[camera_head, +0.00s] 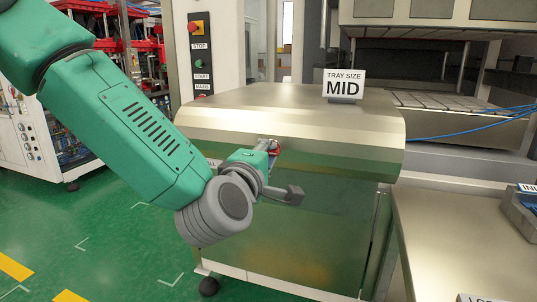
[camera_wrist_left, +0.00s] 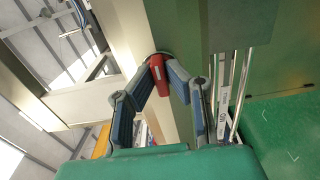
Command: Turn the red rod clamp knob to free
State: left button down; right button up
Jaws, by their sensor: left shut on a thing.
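The red rod clamp knob (camera_wrist_left: 158,73) shows in the left wrist view, in front of the metal cabinet's face. My left gripper (camera_wrist_left: 154,80) has its two fingers closed on the knob from both sides. In the head view only a small red part of the knob (camera_head: 275,149) shows, beside my left gripper (camera_head: 268,148) at the cabinet's upper front. The rest of the knob is hidden behind the gripper and wrist. My right gripper is in neither view.
The brushed metal cabinet (camera_head: 330,215) carries a "TRAY SIZE MID" sign (camera_head: 344,86) on top. A control post (camera_head: 199,60) with a red button stands behind it. A steel table (camera_head: 450,235) is at the right. Green floor is open at the lower left.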

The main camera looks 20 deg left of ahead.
pick_arm(q)
jog(key=shift+f, duration=0.2)
jog(key=c, duration=1.6)
grip_release()
jog(key=shift+w, duration=0.2)
jog(key=shift+s+r, duration=0.1)
jog(key=shift+s, duration=0.5)
jog(key=s, duration=0.6)
jog(key=shift+s+a, duration=0.1)
jog(key=shift+f, duration=0.2)
